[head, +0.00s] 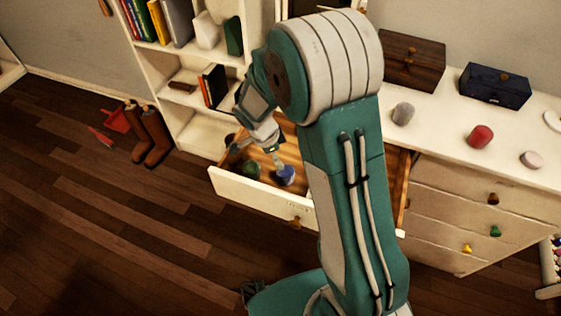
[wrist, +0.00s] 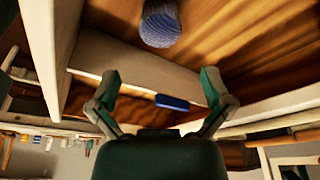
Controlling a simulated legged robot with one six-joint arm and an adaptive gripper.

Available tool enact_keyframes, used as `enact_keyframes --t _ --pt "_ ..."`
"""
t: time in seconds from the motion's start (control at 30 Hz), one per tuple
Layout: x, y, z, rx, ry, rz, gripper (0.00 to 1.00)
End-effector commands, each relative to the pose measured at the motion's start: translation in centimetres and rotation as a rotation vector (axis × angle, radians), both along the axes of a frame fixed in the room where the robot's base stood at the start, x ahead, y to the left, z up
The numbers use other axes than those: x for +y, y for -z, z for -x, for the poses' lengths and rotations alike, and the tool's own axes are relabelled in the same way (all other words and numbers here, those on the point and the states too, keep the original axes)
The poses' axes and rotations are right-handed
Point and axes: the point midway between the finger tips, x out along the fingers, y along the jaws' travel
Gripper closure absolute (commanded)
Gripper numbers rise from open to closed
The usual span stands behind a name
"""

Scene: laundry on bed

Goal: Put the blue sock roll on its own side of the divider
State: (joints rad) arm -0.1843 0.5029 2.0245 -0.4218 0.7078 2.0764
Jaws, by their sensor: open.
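The blue sock roll (head: 286,176) lies in the open drawer (head: 262,198). In the wrist view the ribbed blue roll (wrist: 160,24) stands on the wooden floor at the top, beyond my fingertips and apart from them. My gripper (wrist: 160,84) is open and empty, its two fingers spread. In the head view my gripper (head: 275,156) is low over the drawer, close to the blue roll; contact cannot be told there. A pale upright panel (wrist: 138,68) crosses the wrist view; whether it is the divider or a drawer wall is unclear. A green roll (head: 251,169) lies left of the blue one.
My arm hides the drawer's right part. The dresser top (head: 440,130) holds a brown box (head: 411,62), a dark blue box (head: 494,88), a grey cylinder (head: 403,113) and a red one (head: 480,136). A bookshelf (head: 200,134) stands left; floor there is mostly clear beyond the boots (head: 152,138).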

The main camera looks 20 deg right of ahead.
Motion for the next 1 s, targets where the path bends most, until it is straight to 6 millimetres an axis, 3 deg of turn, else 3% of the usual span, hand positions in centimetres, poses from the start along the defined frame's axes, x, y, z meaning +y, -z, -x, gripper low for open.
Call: enact_keyframes --t 0.17,0.37,0.7,1.0 --pt "-0.2 -2.8 0.4 -0.008 -0.07 -0.014 0.0" --pt "-1.3 -9.6 2.8 -0.024 -0.318 -0.049 0.0" --pt "-2.7 -18.7 9.2 -0.076 -0.791 -0.047 0.0" --pt "-3.2 -23.6 16.0 -0.138 -1.226 0.042 0.0"
